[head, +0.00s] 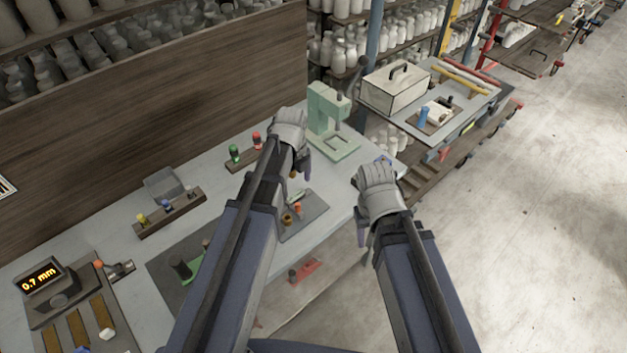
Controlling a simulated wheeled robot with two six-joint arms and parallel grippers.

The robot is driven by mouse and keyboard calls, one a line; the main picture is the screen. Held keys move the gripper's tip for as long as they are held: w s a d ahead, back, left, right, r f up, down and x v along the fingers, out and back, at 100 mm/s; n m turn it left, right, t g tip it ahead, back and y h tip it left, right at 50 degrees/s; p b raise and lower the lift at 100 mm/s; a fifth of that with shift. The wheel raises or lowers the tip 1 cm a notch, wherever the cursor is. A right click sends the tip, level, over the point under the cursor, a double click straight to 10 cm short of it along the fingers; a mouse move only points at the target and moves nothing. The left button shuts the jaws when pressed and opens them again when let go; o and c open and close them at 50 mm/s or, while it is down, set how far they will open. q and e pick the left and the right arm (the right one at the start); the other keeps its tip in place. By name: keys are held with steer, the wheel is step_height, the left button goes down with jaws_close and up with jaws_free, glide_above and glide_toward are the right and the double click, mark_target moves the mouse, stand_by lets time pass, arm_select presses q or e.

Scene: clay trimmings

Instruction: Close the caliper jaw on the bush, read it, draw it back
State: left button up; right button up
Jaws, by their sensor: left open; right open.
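A dark gauge with a lit display (40,280) reading "0.7 mm" stands at the table's left end. A small grey metal fitting (121,268) lies beside it; I cannot tell whether it is the caliper jaw. Small brass and orange parts (287,218) sit on a grey mat right of my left forearm, one possibly the bush, partly hidden by my arm. My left gripper (300,165) is open above the table, near the green press. My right gripper (363,207) is open near the table's right edge. Neither visibly holds anything; their fingers are mostly hidden behind the wrists.
A pale green press (332,125) stands at the back right. Wooden racks with coloured pegs (170,212) and a grey bin (167,185) stand along the back. A dark mat (167,265) lies partly under my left arm. A side bench (470,110) holds a white box (395,90).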

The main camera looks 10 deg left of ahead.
mark_target(297, 204)
arm_select(q)
steer(key=shift+m, duration=0.3)
steer(key=shift+f, duration=0.2)
step_height(297, 204, down, 10)
steer(key=b, duration=1)
jaws_close()
